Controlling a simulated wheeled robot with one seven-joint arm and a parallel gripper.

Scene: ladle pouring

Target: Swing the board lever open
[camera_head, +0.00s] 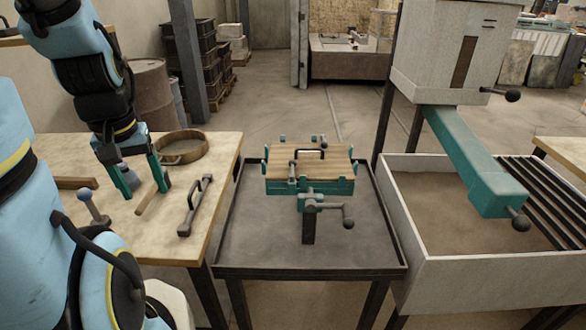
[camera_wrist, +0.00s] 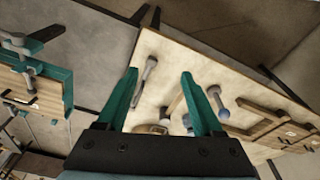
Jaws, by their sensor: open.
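The teal fixture (camera_head: 346,187) holds a wooden board (camera_head: 285,170) and stands on the grey tray table in the middle. A crank with a black ball knob (camera_head: 348,224) projects at the front. In the wrist view the fixture (camera_wrist: 67,92) is at the left edge, partly cut off. My gripper (camera_head: 143,184) is open and empty above the left wooden table, well left of the fixture. Its teal fingers (camera_wrist: 158,75) point over that table in the wrist view.
The left table (camera_head: 215,190) carries a round wooden sieve (camera_head: 190,155), a grey bar handle (camera_head: 187,222) and a wooden-handled tool (camera_head: 146,204). A dark-rimmed tray table (camera_head: 250,250) lies between it and a white bin (camera_head: 470,283). A hopper with a teal chute (camera_head: 465,150) overhangs the bin.

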